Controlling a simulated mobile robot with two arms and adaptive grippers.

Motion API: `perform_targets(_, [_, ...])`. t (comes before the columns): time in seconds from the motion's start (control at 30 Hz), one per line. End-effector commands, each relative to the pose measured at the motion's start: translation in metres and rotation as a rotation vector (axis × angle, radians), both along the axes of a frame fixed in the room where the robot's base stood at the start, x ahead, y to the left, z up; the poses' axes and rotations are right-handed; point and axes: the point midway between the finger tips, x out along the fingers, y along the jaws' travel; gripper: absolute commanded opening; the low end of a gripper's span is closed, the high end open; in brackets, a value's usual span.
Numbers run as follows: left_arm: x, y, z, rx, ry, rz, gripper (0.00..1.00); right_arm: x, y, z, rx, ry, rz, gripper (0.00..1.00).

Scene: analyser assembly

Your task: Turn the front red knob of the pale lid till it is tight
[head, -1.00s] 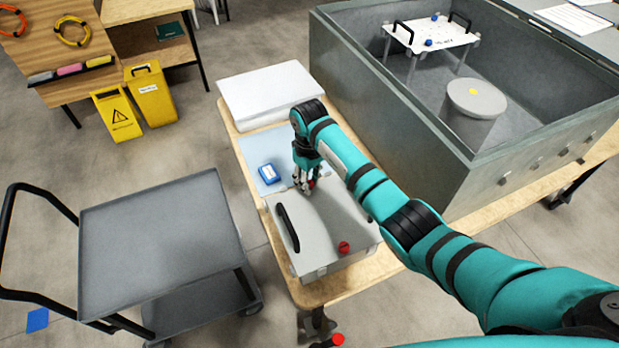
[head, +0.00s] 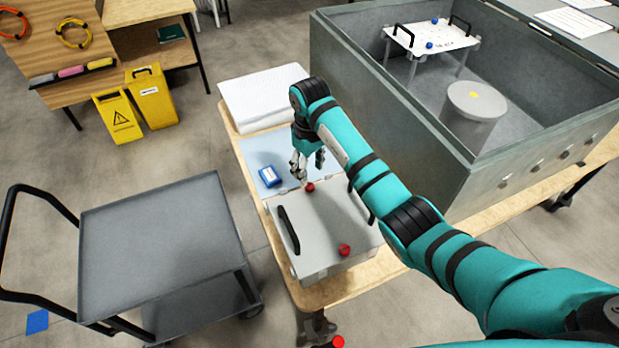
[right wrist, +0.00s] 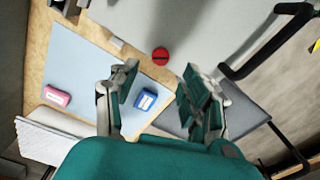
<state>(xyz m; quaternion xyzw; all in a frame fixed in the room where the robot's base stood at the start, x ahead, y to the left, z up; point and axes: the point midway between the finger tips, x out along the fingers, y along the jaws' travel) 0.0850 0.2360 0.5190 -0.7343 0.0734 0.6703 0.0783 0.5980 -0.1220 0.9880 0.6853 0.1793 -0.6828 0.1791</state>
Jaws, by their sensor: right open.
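The pale grey lid (head: 318,228) lies on the bench with a black handle (head: 288,229) along its left side. One red knob (head: 344,250) stands at its near edge, away from my gripper. Another red knob (head: 310,187) stands at its far edge, by the light blue mat. My right gripper (head: 308,166) is open and empty just above and beyond this far knob. In the right wrist view the far knob (right wrist: 160,56) shows ahead of the spread fingers (right wrist: 157,84), apart from them. How tight either knob is cannot be seen. My left gripper is out of view.
A blue box (head: 267,175) lies on the light blue mat (head: 252,153), and a pink block (right wrist: 57,95) shows in the wrist view. A large grey open tank (head: 400,130) stands right of the lid. A grey cart (head: 160,240) stands to the left.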

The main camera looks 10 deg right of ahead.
Motion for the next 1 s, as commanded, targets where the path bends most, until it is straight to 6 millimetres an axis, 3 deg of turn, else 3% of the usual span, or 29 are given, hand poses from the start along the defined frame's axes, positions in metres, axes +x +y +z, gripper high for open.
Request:
perform_targets(0.1, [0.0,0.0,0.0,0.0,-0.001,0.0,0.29,0.001,0.001,0.027,0.001,-0.006,0.001,0.47])
perform_targets(0.3, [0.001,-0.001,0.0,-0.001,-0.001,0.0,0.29,0.001,0.001,0.054,0.001,-0.004,0.0,0.47])
perform_targets(0.77, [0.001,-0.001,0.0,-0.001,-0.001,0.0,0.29,0.001,0.0,0.062,0.0,-0.004,0.008,0.47])
perform_targets(0.87, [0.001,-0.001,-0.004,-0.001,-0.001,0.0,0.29,0.004,0.0,0.065,0.0,-0.015,0.095,0.47])
perform_targets(1.0, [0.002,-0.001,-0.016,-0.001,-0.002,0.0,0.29,0.012,-0.002,0.074,-0.011,-0.045,0.449,0.47])
